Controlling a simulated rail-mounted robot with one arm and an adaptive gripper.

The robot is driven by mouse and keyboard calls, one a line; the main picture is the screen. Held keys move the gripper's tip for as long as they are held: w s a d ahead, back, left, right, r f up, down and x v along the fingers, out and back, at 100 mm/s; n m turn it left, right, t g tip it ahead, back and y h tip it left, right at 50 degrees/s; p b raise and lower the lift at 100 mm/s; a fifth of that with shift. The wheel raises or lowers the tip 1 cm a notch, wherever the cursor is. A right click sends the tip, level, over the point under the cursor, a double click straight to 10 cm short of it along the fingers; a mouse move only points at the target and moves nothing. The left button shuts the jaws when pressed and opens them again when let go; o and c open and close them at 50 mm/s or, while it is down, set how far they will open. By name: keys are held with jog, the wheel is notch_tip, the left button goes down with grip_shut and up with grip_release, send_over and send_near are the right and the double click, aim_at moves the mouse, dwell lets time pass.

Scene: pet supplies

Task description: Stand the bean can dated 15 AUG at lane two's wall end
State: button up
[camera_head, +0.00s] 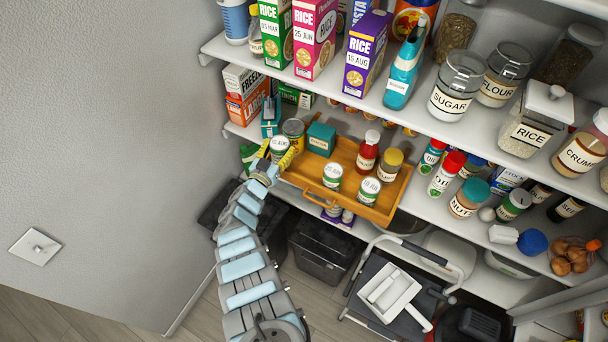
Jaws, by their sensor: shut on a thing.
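My gripper (276,154) has yellow fingers and is at the left end of the middle shelf. It is shut on a green-and-white can (280,146) whose pale top carries a date that looks like 15 AUG, though it is small. The can is upright, at the left edge of a wooden tray (345,152); I cannot tell whether it touches the surface below. Two similar dated cans, one (332,176) and another (369,190), stand at the tray's front. A can with a yellowish band (293,130) stands just behind the held can. No lane markings are readable.
Boxes (245,95) fill the shelf's left end by the grey wall (110,130). Rice boxes (314,38) stand on the shelf above.

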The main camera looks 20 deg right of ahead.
jog(key=shift+d+r, duration=0.15)
jog(key=shift+d, duration=0.15)
dwell(0.5)
jog(key=shift+d, duration=0.25)
jog(key=shift+r+m+g+h, duration=0.1)
jog(key=shift+m+g+h, duration=0.2)
jog(key=shift+g, duration=0.1)
jog(key=shift+s+d, duration=0.2)
jog(key=shift+d, duration=0.1)
jog(key=shift+w, duration=0.1)
jog(key=shift+d, duration=0.1)
dwell(0.5)
jog(key=shift+r+b, duration=0.1)
jog(key=shift+b, duration=0.2)
jog(key=shift+s+d, duration=0.2)
jog(key=shift+d, duration=0.2)
dwell(0.4)
jog(key=shift+g+h, duration=0.3)
